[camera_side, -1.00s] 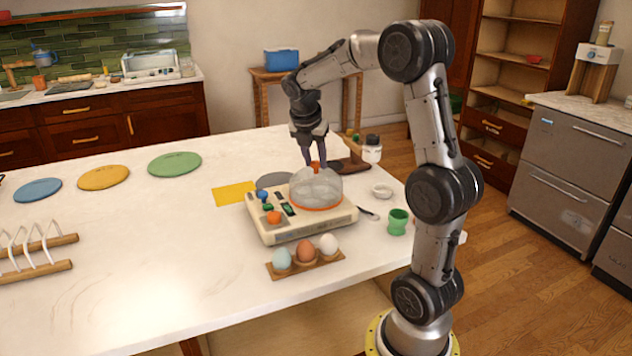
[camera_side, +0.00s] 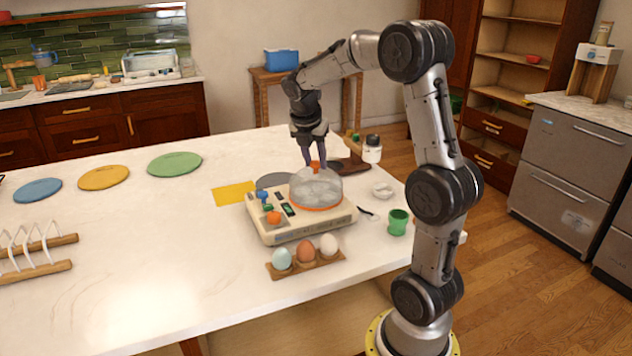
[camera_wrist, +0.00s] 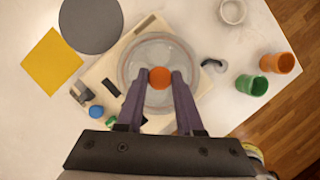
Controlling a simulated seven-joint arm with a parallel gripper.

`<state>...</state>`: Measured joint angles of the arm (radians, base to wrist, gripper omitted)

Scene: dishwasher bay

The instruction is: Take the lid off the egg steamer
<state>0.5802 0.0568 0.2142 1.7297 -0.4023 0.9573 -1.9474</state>
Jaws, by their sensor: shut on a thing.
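The egg steamer (camera_side: 282,230) is a cream box with coloured controls on its left part. Its clear domed lid (camera_side: 317,187) has an orange knob and sits over an orange ring on the right part of the box. The lid also shows in the wrist view (camera_wrist: 131,65), seen from above. My gripper (camera_side: 315,164) points down over the lid, and its two fingers are shut on the orange knob. In the wrist view my gripper (camera_wrist: 160,79) has one finger on each side of the knob (camera_wrist: 160,77). The lid appears to rest on the steamer.
An egg rack (camera_side: 305,263) with three eggs stands in front of the steamer. A grey disc (camera_wrist: 91,24) and a yellow square (camera_wrist: 50,62) lie behind it. A green cup (camera_side: 398,222) and a small white bowl (camera_side: 382,190) are to the right. The counter's left middle is clear.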

